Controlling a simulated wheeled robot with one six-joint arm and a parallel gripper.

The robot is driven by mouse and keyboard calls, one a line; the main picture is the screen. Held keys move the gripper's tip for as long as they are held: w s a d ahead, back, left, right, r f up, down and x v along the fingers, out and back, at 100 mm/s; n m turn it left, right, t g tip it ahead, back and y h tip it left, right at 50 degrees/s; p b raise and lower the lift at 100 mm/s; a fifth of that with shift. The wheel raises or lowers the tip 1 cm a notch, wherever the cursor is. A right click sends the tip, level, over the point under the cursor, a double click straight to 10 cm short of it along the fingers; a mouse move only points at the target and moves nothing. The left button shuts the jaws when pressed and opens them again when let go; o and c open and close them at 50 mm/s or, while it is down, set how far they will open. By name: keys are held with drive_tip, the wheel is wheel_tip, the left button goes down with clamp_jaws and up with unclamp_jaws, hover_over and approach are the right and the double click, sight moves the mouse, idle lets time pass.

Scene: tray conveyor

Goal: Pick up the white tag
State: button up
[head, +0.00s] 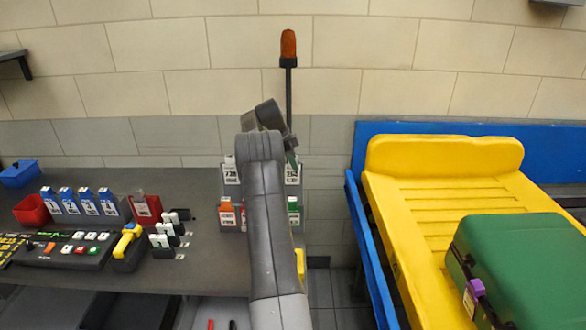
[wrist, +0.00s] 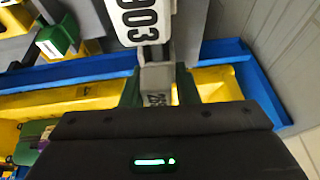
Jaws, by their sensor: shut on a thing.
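The white tag (wrist: 143,24), with a dark number on its label, is close in front of my gripper (wrist: 157,84) in the wrist view. My fingers are shut on its narrow grey end. In the head view, the white tag (head: 292,174) shows just right of my arm, at the upper right of the tag rack. My fingers are mostly hidden behind my arm there. I cannot tell whether the tag still touches the rack.
Another white tag (head: 229,172), an orange tag (head: 227,215) and a green tag (head: 294,211) are around it. A yellow conveyor tray (head: 405,212) with a green case (head: 530,262) stands right.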

drive_tip(key=shift+r, duration=0.1)
drive_tip(key=r, duration=0.4)
drive_tip(key=r+b, duration=0.1)
drive_tip(key=r, duration=0.2)
drive_tip(key=shift+s, duration=0.3)
drive_tip(key=s+b, duration=0.6)
drive_tip(key=s, duration=0.8)
drive_tip(key=shift+b, duration=0.3)
wheel_tip(320, 180, up, 6)
drive_tip(key=p, duration=0.5)
drive_tip(key=shift+r, duration=0.2)
